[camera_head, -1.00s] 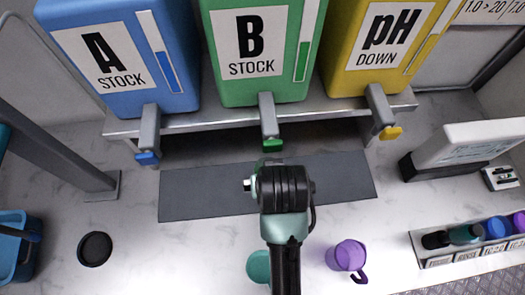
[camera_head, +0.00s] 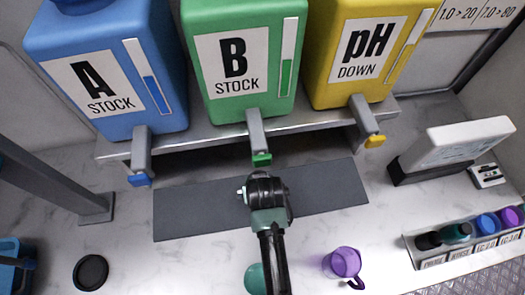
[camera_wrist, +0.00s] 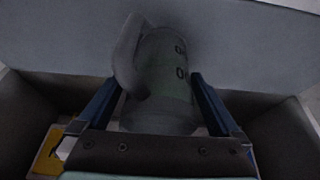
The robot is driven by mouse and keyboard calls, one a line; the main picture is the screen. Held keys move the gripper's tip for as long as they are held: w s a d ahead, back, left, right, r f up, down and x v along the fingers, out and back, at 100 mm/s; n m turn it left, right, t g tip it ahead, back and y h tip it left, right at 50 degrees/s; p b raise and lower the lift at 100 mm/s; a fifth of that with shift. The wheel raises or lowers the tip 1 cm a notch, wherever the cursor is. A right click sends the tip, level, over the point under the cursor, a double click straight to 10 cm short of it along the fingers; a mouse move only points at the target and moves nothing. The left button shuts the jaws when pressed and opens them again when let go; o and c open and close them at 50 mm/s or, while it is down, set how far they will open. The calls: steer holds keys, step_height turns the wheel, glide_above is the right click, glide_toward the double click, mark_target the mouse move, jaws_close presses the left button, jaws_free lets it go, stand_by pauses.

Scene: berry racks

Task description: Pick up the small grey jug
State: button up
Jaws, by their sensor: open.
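The small grey jug (camera_wrist: 170,62) stands in the wrist view with its handle on the left and dark marks on its side. My gripper (camera_wrist: 155,98) is open, with one blue finger on each side of the jug's lower part in the picture. I cannot tell whether either finger touches it. In the head view the jug and my fingers are hidden, and only my wrist shows over the dark mat, in front of the green tap.
Blue A (camera_head: 110,118), green B (camera_head: 270,95) and yellow pH (camera_head: 325,90) containers stand on a metal shelf (camera_head: 205,137) with taps jutting forward. A purple jug (camera_head: 345,262) and a teal object (camera_head: 255,280) are near my arm. A bottle rack (camera_head: 410,250) is at right.

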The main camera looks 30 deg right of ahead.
steer(key=shift+x, duration=0.85)
steer(key=c, duration=1.4)
jaws_close()
steer(key=shift+r, duration=0.15)
